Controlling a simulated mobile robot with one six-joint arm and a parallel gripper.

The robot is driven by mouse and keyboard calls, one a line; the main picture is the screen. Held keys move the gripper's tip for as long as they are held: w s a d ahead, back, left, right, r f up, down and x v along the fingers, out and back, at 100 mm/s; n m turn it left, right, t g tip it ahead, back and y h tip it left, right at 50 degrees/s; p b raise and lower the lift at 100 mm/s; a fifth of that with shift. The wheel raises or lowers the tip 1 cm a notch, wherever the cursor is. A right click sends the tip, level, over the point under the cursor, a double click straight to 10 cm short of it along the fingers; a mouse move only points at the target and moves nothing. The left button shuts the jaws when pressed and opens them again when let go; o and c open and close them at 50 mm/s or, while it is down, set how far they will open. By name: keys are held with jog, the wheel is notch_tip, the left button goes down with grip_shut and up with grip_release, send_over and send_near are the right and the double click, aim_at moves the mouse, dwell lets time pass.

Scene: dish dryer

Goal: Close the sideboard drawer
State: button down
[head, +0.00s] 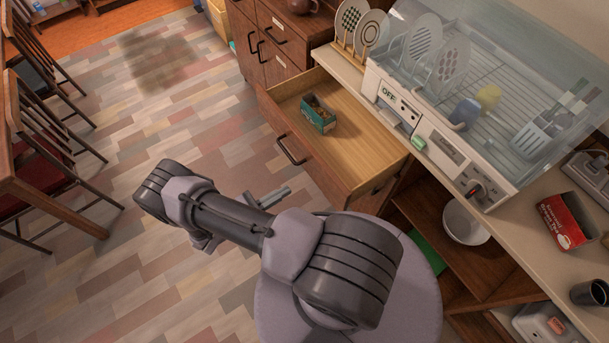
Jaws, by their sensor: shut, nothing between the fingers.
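The sideboard drawer (322,168) stands pulled well out, with its wooden front and dark handle (291,150) facing the floor. Its pale wooden inside shows, and a small green box (319,114) with brown contents lies in it near the front left. My gripper (281,193) is shut and empty, partly hidden behind my arm. It shows a little below the drawer front in the picture, apart from the handle as far as I can tell.
The sideboard (280,44) is behind the drawer. A dish dryer (440,139) with plates stands on the counter at right. Open shelves with a white bowl (466,222) are below it.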

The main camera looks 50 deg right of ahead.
aim_at(316, 172)
jog(key=b+x, duration=0.1)
jog(key=x, duration=0.8)
jog(key=shift+s+d, duration=0.1)
jog(key=shift+d, duration=0.2)
